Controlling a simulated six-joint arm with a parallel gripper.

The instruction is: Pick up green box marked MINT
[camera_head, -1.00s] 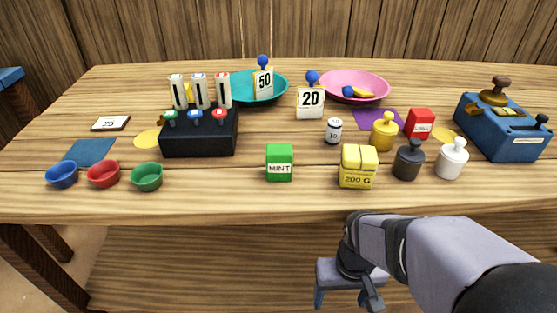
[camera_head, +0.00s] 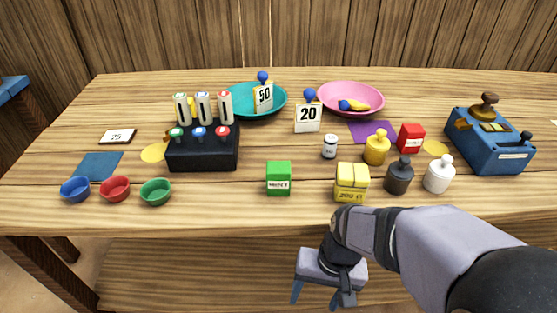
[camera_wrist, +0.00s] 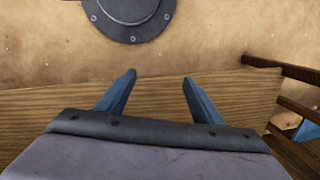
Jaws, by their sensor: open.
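The green box marked MINT (camera_head: 279,178) stands upright near the front edge of the table, left of a yellow block pair. My gripper (camera_head: 323,295) hangs below and in front of the table edge, to the right of the box and apart from it. In the wrist view my gripper (camera_wrist: 158,82) has its two fingers spread with nothing between them. The box does not show in the wrist view.
The yellow 200 G block (camera_head: 351,183) stands right of the box, with a black weight (camera_head: 399,177) and white weight (camera_head: 439,176) beyond. The wooden table (camera_head: 230,207) is clear immediately around the box.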

